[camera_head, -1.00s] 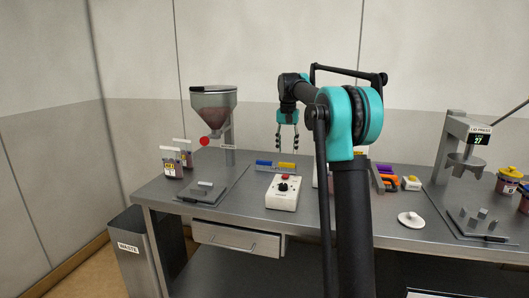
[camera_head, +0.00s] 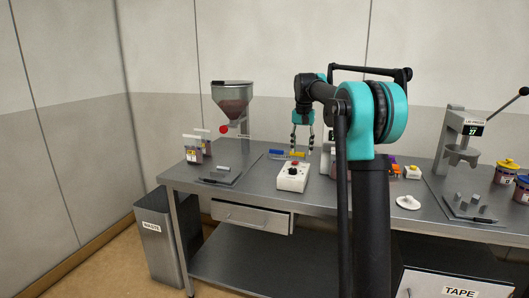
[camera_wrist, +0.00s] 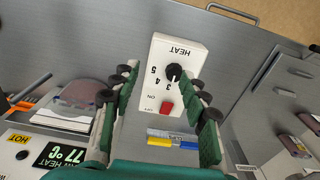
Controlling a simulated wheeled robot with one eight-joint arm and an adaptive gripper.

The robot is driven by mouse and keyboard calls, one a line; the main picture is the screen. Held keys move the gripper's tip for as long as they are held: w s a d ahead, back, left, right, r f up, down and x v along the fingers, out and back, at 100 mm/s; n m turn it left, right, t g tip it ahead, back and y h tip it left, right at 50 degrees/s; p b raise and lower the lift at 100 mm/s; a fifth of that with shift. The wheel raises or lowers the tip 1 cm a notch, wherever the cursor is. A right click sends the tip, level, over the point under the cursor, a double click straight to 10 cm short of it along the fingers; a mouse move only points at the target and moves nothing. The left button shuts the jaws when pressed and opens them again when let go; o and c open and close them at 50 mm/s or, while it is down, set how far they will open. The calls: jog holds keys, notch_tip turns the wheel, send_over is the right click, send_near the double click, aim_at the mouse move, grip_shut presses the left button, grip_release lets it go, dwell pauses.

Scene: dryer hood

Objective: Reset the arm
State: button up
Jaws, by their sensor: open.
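My gripper (camera_head: 301,145) hangs from my arm above the workbench, fingers pointing down, open and empty. In the head view it appears over the back of the white heat control box (camera_head: 293,177). In the wrist view my gripper (camera_wrist: 160,105) has its two green-padded fingers apart, with the heat control box (camera_wrist: 187,55) beyond and between them. That box has a black dial marked HEAT and a red switch. I cannot tell any contact between the fingers and the box.
A hopper (camera_head: 232,103) stands behind left, with jars (camera_head: 197,148) nearby. A lid press (camera_head: 455,145) and jars (camera_head: 507,172) stand at the right. A white round piece (camera_head: 408,203) lies on the bench (camera_head: 345,206). A waste bin (camera_head: 160,240) stands at the bench's left end.

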jog(key=s+d+f+n+t, duration=0.1)
jog(key=s+f, duration=0.8)
jog(key=s, duration=0.4)
jog(key=s+d+f+n+t, duration=0.1)
jog(key=s+f, duration=0.8)
jog(key=s, duration=0.4)
jog(key=s+d+f+n+t, duration=0.1)
jog(key=s+d+f, duration=0.1)
jog(key=s+f, duration=0.7)
jog(key=s, duration=0.5)
jog(key=shift+f+t, duration=0.35)
jog(key=shift+t, duration=0.05)
jog(key=shift+s, duration=0.1)
